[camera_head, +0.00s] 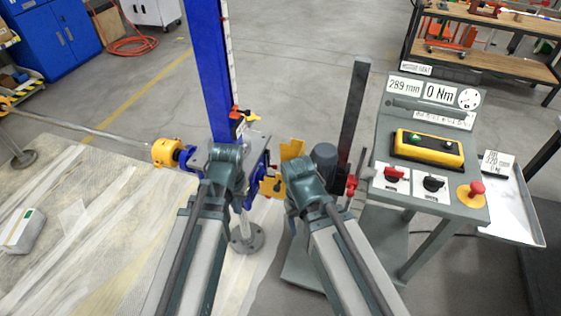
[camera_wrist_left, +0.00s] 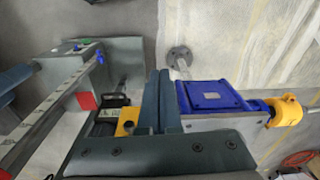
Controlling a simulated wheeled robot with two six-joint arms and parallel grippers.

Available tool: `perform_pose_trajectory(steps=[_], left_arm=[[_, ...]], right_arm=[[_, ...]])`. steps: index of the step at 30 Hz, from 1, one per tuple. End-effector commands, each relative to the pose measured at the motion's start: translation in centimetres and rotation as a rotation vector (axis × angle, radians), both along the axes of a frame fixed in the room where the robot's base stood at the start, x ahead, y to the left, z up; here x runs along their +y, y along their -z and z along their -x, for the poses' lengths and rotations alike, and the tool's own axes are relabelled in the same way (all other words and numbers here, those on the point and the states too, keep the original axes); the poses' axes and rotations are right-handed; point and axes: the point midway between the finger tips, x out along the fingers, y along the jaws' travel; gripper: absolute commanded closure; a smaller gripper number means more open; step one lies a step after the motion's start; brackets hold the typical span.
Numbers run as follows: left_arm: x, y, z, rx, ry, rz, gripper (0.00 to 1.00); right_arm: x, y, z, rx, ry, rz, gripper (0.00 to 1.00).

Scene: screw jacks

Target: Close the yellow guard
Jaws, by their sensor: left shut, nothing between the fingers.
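The yellow guard (camera_head: 291,150) shows as a notched yellow plate between my two arm ends in the head view. A second yellow piece (camera_head: 270,187) shows just below it; I cannot tell whether they are one part. In the left wrist view a small yellow patch (camera_wrist_left: 127,121) shows just left of my fingers, mostly hidden. My left gripper (camera_head: 222,152) is by the blue jack post, left of the guard. In its wrist view the fingers (camera_wrist_left: 161,98) are together and empty. My right gripper (camera_head: 299,170) is close to the guard's right side; its fingers are hidden.
The blue post (camera_head: 208,60) rises behind my left gripper. A yellow coupling (camera_head: 166,152) on a long shaft sits to its left. A grey control panel (camera_head: 430,150) with knobs and a red button stands at right. A grey motor (camera_head: 324,158) is beside my right gripper.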

Motion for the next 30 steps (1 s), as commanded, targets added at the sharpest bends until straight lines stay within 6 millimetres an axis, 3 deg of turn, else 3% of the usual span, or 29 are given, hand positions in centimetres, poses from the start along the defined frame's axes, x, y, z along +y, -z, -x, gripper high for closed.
perform_pose_trajectory(steps=[1, 5, 7, 12, 18, 24, 30], left_arm=[[0.0, -3.4, -0.8, -0.003, 0.033, 0.004, 1.00], [-0.7, -7.4, -2.7, -0.009, 0.204, 0.010, 1.00], [-1.9, -9.3, -4.3, -0.011, 0.376, 0.012, 1.00], [-6.2, -10.3, -7.3, -0.011, 0.852, 0.007, 1.00], [-11.3, -10.3, -9.5, -0.012, 1.351, -0.003, 1.00], [-14.2, -10.3, -10.2, -0.014, 1.629, -0.008, 1.00], [-14.8, -10.3, -10.2, -0.014, 1.693, -0.009, 1.00]], right_arm=[[0.0, -3.4, 0.0, 0.000, 0.000, -0.001, 0.39], [0.0, -7.4, 0.0, 0.001, 0.001, -0.002, 0.39], [0.0, -9.3, 0.0, 0.001, 0.001, -0.002, 0.39], [0.1, -10.3, 0.0, 0.001, 0.001, -0.003, 0.39], [0.1, -10.3, 0.0, 0.001, 0.001, -0.003, 0.39], [0.1, -10.3, 0.0, 0.001, 0.001, -0.003, 0.39], [0.1, -10.3, 0.0, 0.001, 0.001, -0.003, 0.39]])
